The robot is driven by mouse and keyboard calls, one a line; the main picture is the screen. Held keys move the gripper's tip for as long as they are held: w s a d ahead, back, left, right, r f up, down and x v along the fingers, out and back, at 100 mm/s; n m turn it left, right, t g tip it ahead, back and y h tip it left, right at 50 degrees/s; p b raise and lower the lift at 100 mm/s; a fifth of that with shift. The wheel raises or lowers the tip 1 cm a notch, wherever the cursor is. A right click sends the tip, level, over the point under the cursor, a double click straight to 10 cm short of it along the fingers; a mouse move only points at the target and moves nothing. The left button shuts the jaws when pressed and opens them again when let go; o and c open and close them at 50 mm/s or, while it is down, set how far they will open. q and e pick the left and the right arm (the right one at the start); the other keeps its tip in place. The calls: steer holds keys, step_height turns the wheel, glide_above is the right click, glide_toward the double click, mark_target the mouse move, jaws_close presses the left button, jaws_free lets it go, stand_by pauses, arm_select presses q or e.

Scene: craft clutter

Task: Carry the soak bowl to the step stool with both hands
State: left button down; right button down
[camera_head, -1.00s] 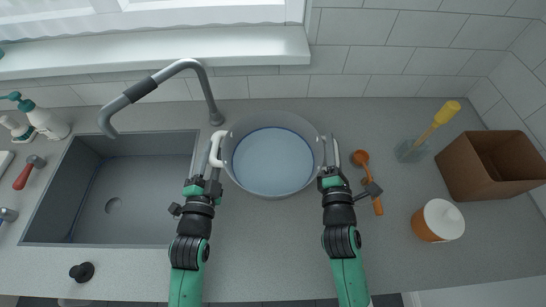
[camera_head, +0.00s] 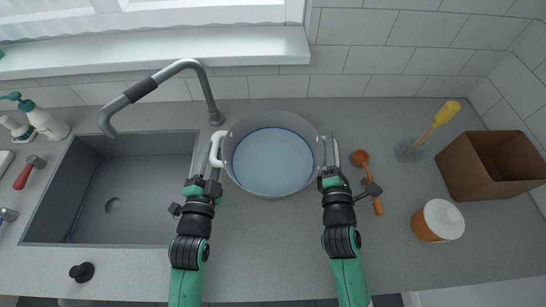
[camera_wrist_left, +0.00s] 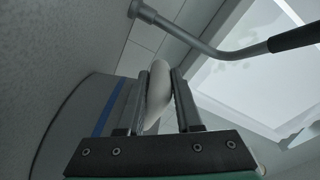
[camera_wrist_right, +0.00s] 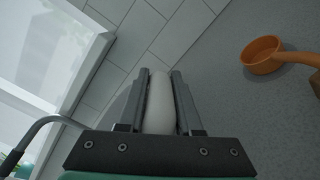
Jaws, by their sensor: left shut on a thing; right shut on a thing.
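The soak bowl (camera_head: 273,188) is a wide grey bowl with a pale blue inside and white handles on its left and right sides. It sits level on the grey counter in the head view. My left gripper (camera_head: 213,160) is shut on the left white handle (camera_wrist_left: 158,92). My right gripper (camera_head: 330,158) is shut on the right white handle (camera_wrist_right: 160,103). The bowl's grey wall with a blue stripe shows beside the fingers in the left wrist view. I see no step stool in any view.
A sink (camera_head: 140,205) with a grey faucet (camera_head: 210,100) lies left of the bowl. An orange ladle (camera_head: 362,160) lies close to my right gripper. Further right are a glass with a yellow brush (camera_head: 446,113), a brown box (camera_head: 455,178) and an orange jar with a white lid (camera_head: 440,220).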

arm_select(q)
steer(key=shift+r, duration=0.2)
arm_select(e)
steer(key=shift+f, duration=0.1)
arm_select(q)
steer(key=shift+r, duration=0.25)
arm_select(e)
steer(key=shift+r, duration=0.2)
